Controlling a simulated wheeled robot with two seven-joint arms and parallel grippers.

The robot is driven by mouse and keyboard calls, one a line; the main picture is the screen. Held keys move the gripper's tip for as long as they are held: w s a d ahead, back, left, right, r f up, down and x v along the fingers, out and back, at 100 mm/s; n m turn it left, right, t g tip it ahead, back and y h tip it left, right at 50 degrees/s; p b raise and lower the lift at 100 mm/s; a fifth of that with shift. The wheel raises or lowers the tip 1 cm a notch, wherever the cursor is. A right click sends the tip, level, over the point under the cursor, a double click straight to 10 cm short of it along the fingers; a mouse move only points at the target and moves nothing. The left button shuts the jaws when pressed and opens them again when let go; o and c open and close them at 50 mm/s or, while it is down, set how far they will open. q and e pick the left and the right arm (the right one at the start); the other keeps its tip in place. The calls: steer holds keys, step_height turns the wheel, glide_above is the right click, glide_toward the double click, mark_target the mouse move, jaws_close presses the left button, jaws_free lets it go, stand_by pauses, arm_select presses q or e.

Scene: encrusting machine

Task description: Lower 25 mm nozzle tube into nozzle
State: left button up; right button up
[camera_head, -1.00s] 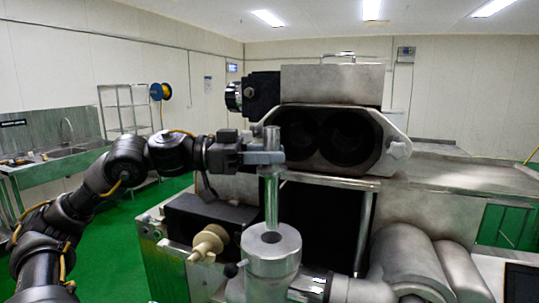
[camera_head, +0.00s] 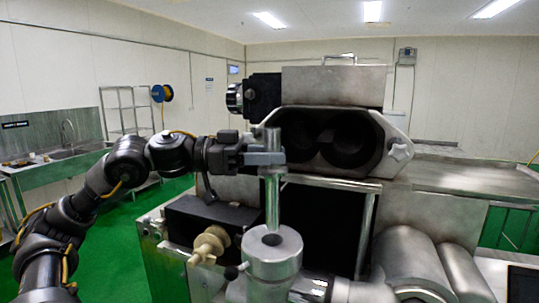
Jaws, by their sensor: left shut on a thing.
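The nozzle tube (camera_head: 272,200) is a slim, shiny metal pipe. It hangs upright in the head view, and its top end sticks up above my left gripper (camera_head: 266,158). My left gripper is shut on the tube's upper part, with the arm coming in from the left. The nozzle (camera_head: 272,262) is a round metal cylinder with a dark hole in its top. The tube's lower end shows just at the back edge of that hole. I cannot tell whether it is inside the hole or slightly above it. My right gripper is not in view.
The machine's steel hopper (camera_head: 333,86) and its housing with two dark round openings stand behind the tube. A beige knob (camera_head: 209,244) sits left of the nozzle. A large metal cylinder (camera_head: 408,262) lies to the right. A steel table (camera_head: 470,176) is at the right.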

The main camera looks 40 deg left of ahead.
arm_select(q)
steer(key=b, duration=0.5)
glide_above(269, 224)
steer(key=w, duration=0.1)
steer(key=shift+w+a+f, duration=0.1)
steer(key=shift+a+f, duration=0.15)
steer(key=shift+f, duration=1.2)
steer(key=shift+w+a+f, duration=0.1)
steer(key=shift+a+f, duration=0.1)
steer(key=shift+f, duration=1.2)
step_height(269, 224, down, 9)
steer(key=b, duration=0.9)
steer(key=o, duration=1.4)
steer(key=shift+s+f, duration=0.1)
